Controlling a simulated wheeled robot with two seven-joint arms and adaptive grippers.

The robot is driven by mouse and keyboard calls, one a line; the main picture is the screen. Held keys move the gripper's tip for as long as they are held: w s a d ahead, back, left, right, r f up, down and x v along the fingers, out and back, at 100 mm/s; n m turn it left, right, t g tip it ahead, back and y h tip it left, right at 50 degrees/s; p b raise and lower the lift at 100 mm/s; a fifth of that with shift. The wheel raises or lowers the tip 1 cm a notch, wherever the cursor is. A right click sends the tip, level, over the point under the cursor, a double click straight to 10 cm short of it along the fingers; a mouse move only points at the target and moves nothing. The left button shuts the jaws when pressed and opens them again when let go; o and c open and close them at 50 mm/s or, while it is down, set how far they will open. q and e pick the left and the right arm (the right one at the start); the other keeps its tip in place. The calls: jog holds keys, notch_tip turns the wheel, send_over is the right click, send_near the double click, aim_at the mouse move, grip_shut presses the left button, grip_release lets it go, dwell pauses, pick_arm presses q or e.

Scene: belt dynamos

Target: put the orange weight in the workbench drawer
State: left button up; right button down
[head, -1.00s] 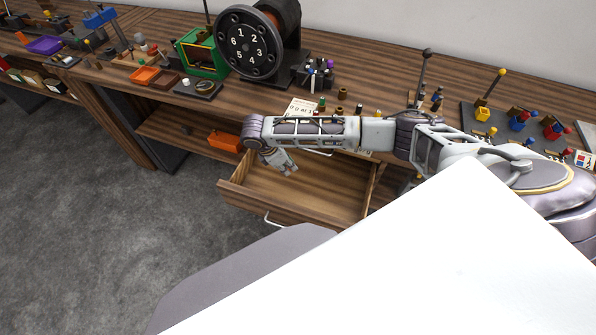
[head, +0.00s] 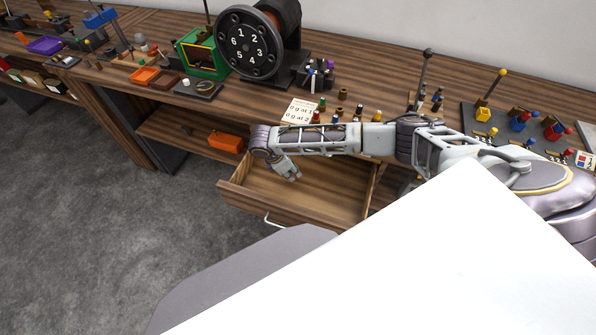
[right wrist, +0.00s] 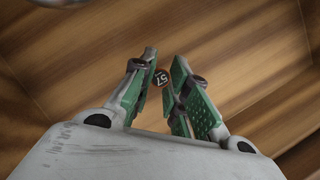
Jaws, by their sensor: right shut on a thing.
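My right gripper (head: 292,173) is over the open workbench drawer (head: 270,206), pointing down into it. The drawer's bare wooden inside (right wrist: 245,50) lies beneath the fingers. No other object shows in the drawer. My left gripper is not in view.
The workbench top above the drawer holds a black numbered dial (head: 248,45), a green frame (head: 200,55), a white card (head: 300,110) and several small pegs. An orange bin (head: 226,142) sits on the shelf left of the drawer. The floor at left is clear.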

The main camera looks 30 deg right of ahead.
jog(key=shift+d, duration=1.3)
jog(key=shift+s+f, duration=0.1)
jog(key=shift+f, duration=0.4)
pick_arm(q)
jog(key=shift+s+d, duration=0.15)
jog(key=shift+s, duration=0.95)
pick_arm(e)
jog(key=shift+f, duration=0.1)
jog(key=c, duration=1.6)
grip_release()
jog(key=shift+f, duration=0.1)
jog(key=shift+o, duration=1.1)
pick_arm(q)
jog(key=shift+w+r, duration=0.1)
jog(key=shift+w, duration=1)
